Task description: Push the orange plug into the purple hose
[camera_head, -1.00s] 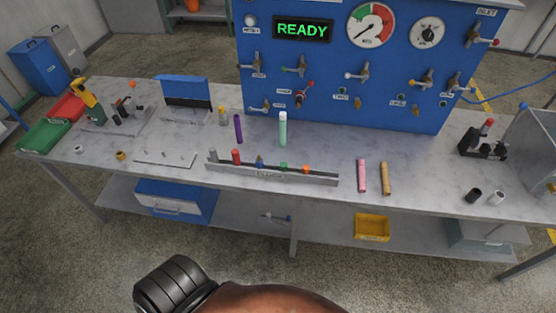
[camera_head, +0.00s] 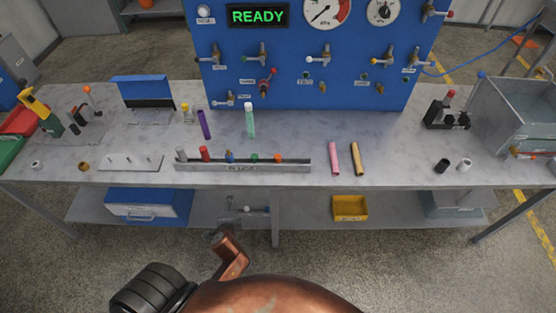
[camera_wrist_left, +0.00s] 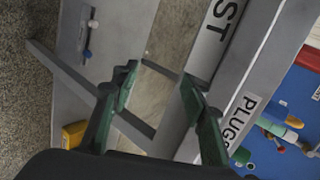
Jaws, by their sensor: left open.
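The orange plug (camera_head: 278,158) stands at the right end of the row of plugs in the grey rack (camera_head: 296,167) at the table's front edge. The purple hose (camera_head: 204,124) is a short tube behind the rack, left of the mint-green hose (camera_head: 250,123), slightly tilted. In the left wrist view my left gripper (camera_wrist_left: 160,78) is open, with nothing between its green-padded fingers. It is near the table's front edge, by the rack's "PLUGS" label. In the head view a copper-coloured link of my arm shows low in front of the table. My right gripper is not in view.
Grey, red, blue and green plugs share the rack. A pink hose (camera_head: 333,158) and a tan hose (camera_head: 356,159) are to its right. A blue panel (camera_head: 300,75) stands behind. A yellow bin (camera_head: 350,208) sits on the lower shelf. The tabletop's middle is mostly clear.

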